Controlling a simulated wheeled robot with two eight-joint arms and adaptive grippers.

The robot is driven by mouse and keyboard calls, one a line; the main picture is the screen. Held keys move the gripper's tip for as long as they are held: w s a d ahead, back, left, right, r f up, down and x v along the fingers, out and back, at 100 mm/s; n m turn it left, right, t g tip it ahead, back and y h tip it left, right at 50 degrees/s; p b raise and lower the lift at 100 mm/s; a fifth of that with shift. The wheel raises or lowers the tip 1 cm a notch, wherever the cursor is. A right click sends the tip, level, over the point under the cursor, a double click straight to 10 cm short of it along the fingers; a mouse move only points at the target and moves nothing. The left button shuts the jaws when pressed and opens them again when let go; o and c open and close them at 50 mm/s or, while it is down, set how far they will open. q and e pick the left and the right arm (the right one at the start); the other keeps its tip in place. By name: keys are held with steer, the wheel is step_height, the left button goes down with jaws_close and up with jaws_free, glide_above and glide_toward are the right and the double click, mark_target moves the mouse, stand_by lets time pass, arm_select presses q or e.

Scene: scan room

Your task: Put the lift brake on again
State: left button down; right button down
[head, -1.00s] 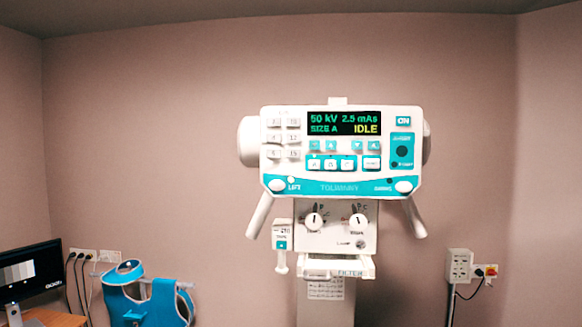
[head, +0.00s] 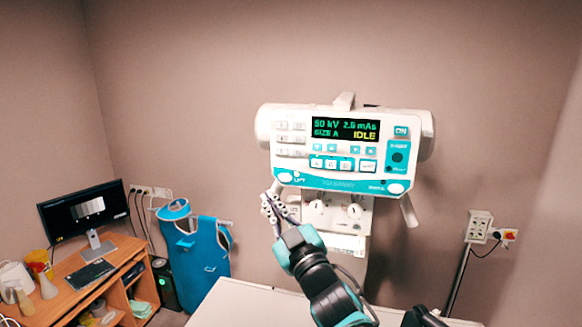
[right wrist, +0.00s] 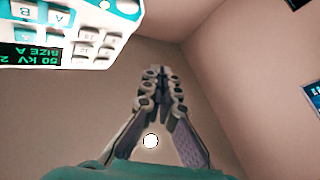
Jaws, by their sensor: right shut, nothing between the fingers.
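The control panel (head: 346,183) hangs at the wall, with its display reading IDLE. The white knob (head: 284,177) by the LIFT label is at its lower left corner. A small pale lamp (head: 296,173) sits beside it. My right gripper (head: 270,199) is just below and left of that knob, apparently apart from it. In the right wrist view the gripper (right wrist: 155,73) is shut and empty. The panel (right wrist: 95,22) appears upside down there, its knob (right wrist: 127,5) cut by the top edge. My left gripper is not in view.
My right arm partly hides the left handle and lower unit. A pale tabletop (head: 235,302) lies below. A blue apron (head: 196,250) hangs at left beside a desk with a monitor (head: 84,212).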

mark_target(285, 178)
steer(key=shift+w+a, duration=0.1)
steer(key=shift+a, duration=0.1)
steer(key=shift+d, duration=0.1)
steer(key=shift+w+d+b, duration=0.3)
steer(key=shift+w+d, duration=0.15)
steer(key=shift+w, duration=0.95)
steer(key=shift+w+d+b, duration=0.25)
steer(key=shift+w+d, duration=0.15)
steer(key=shift+w, duration=1)
steer(key=shift+w+d+b, duration=0.3)
steer(key=shift+w+d, duration=0.15)
steer(key=shift+w, duration=0.95)
steer(key=shift+w+d, duration=0.15)
steer(key=shift+w, duration=0.25)
